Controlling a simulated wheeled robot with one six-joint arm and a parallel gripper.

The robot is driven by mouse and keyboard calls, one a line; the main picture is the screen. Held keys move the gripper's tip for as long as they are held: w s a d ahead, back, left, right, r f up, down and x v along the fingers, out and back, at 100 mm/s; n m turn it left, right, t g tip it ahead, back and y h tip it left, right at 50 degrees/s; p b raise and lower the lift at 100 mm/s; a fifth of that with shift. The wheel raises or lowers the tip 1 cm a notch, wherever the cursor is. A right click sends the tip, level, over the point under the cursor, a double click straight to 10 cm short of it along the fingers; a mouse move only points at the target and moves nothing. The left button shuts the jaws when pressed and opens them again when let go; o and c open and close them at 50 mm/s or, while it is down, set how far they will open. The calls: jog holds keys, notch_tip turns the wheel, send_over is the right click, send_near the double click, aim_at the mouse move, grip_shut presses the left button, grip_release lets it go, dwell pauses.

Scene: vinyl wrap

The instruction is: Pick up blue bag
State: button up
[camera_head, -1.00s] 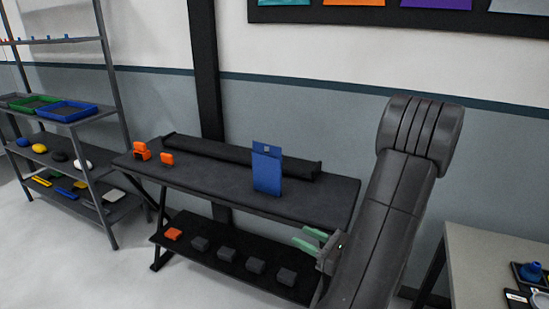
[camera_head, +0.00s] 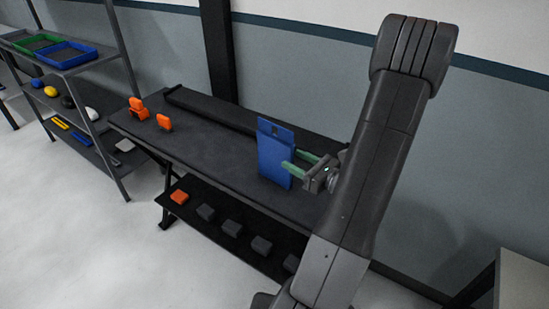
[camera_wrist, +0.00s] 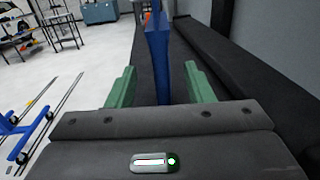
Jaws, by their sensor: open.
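The blue bag (camera_head: 273,150) stands upright on the dark table (camera_head: 215,150), near its right end and in front of the black roll. My gripper (camera_head: 296,163) is open at the bag's right side, with its green fingers pointing at it. In the wrist view the bag (camera_wrist: 157,60) shows edge-on as a thin upright shape between the two green fingers (camera_wrist: 158,88). The fingers stand apart on either side of its line, with gaps to it. I cannot tell how far the bag reaches between the fingertips.
A long black roll (camera_head: 225,108) lies along the table's back edge. Orange items (camera_head: 164,122) stand at the table's left end. Dark blocks (camera_head: 232,227) sit on the lower shelf. A shelf rack (camera_head: 75,75) with trays stands at the left.

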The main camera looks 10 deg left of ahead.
aim_at(278, 150)
jog(key=shift+p+x, duration=0.65)
jog(key=shift+x, duration=3.05)
jog(key=shift+w+d+r, duration=0.1)
grip_shut()
